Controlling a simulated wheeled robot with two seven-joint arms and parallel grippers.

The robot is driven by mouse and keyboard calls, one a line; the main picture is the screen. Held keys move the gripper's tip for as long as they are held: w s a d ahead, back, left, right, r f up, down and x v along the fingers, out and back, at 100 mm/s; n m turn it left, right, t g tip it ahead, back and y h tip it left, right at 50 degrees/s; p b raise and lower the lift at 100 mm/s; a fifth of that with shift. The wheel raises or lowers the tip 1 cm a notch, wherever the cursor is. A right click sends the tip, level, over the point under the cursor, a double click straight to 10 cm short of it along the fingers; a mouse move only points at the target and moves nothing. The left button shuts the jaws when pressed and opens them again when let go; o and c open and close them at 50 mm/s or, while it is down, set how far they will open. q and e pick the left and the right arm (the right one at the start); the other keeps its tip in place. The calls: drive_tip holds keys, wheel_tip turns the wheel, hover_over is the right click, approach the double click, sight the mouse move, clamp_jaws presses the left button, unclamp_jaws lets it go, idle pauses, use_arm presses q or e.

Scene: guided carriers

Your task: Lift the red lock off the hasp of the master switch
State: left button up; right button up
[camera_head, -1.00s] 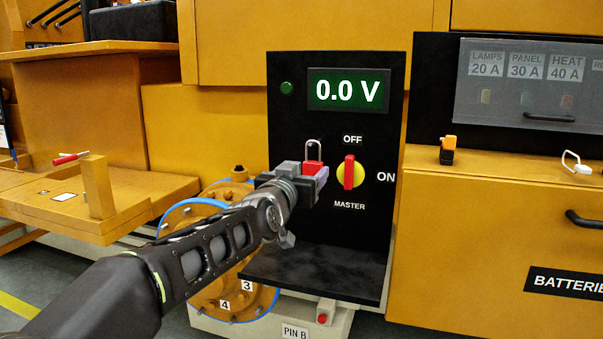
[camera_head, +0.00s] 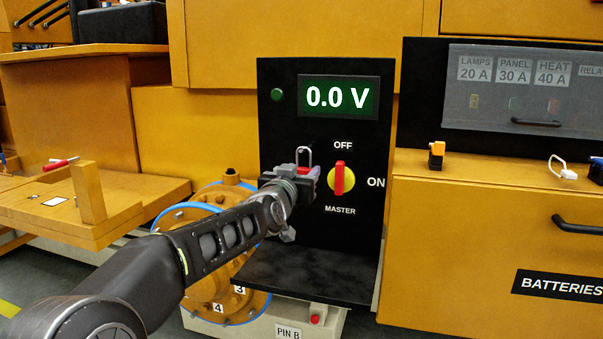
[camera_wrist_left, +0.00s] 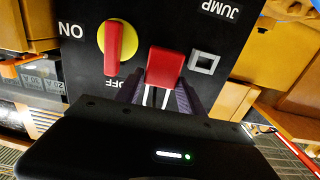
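The red lock (camera_head: 303,170) hangs on the black master switch panel, left of the red and yellow switch knob (camera_head: 340,180). In the left wrist view the lock (camera_wrist_left: 165,67) shows upside down, with the shackle toward the gripper. My left gripper (camera_head: 304,178) is at the lock. Its two dark fingers (camera_wrist_left: 160,92) stand on either side of the lock, with a narrow gap at the left finger. The hasp is not clearly seen behind the lock. My right gripper is not in view.
A grey square frame (camera_wrist_left: 205,62) sits beside the lock on the panel. A black shelf (camera_head: 305,276) juts out below. The display (camera_head: 338,97) reads 0.0 V. An orange and black item (camera_head: 437,155) and a white item (camera_head: 562,170) stand on the right ledge.

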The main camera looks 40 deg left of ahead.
use_arm(q)
clamp_jaws()
drive_tip(key=shift+r, duration=0.25)
drive_tip(key=shift+r+p, duration=0.3)
drive_tip(key=shift+p, duration=0.15)
drive_tip(key=shift+s, duration=0.1)
idle(0.4)
drive_tip(key=b+v, duration=0.3)
drive_tip(key=v, duration=0.4)
drive_tip(key=shift+b, duration=0.35)
idle(0.4)
drive_tip(key=shift+s+d+r, duration=0.1)
drive_tip(key=shift+s+r, duration=0.05)
idle(0.4)
